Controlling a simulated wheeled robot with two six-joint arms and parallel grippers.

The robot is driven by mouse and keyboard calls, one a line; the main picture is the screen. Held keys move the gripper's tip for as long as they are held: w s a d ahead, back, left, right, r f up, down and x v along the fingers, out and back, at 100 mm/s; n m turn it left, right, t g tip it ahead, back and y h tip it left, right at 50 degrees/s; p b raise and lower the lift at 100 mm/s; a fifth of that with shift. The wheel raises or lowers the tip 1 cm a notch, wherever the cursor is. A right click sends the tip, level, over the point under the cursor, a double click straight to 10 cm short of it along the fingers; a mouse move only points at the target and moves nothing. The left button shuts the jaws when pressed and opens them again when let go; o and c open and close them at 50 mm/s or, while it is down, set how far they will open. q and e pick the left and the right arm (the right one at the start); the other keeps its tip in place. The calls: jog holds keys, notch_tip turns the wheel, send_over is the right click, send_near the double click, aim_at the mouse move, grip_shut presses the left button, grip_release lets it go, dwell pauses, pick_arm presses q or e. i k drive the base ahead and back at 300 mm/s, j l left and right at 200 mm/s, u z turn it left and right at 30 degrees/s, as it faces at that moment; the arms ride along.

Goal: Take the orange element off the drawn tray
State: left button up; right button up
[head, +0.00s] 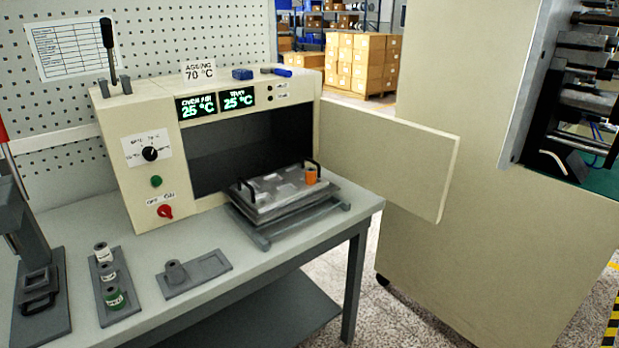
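The orange element (311,175) is a small upright cylinder at the back right corner of the drawn tray (283,205). It stands close beside the tray's right black handle (315,165); I cannot tell whether they touch. The tray is a flat grey metal plate with pale patches on top. It sits on a dark frame (262,241) in front of the oven's dark opening (235,155). Neither of my grippers shows in the head view.
The oven door (390,155) stands open to the right of the tray. A grey holder (105,285) with several small spools and another holder (210,268) with a grey piece lie on the bench, left of the tray. A press-like device (40,270) stands far left.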

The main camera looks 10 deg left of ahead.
aim_at(311, 173)
jog(key=i+l+u, duration=0.2)
jog(key=i+l, duration=0.15)
jog(key=l, duration=0.25)
jog(key=i+l, duration=0.15)
jog(key=l, duration=0.2)
jog(key=i+l+u, duration=0.15)
jog(key=l, duration=0.15)
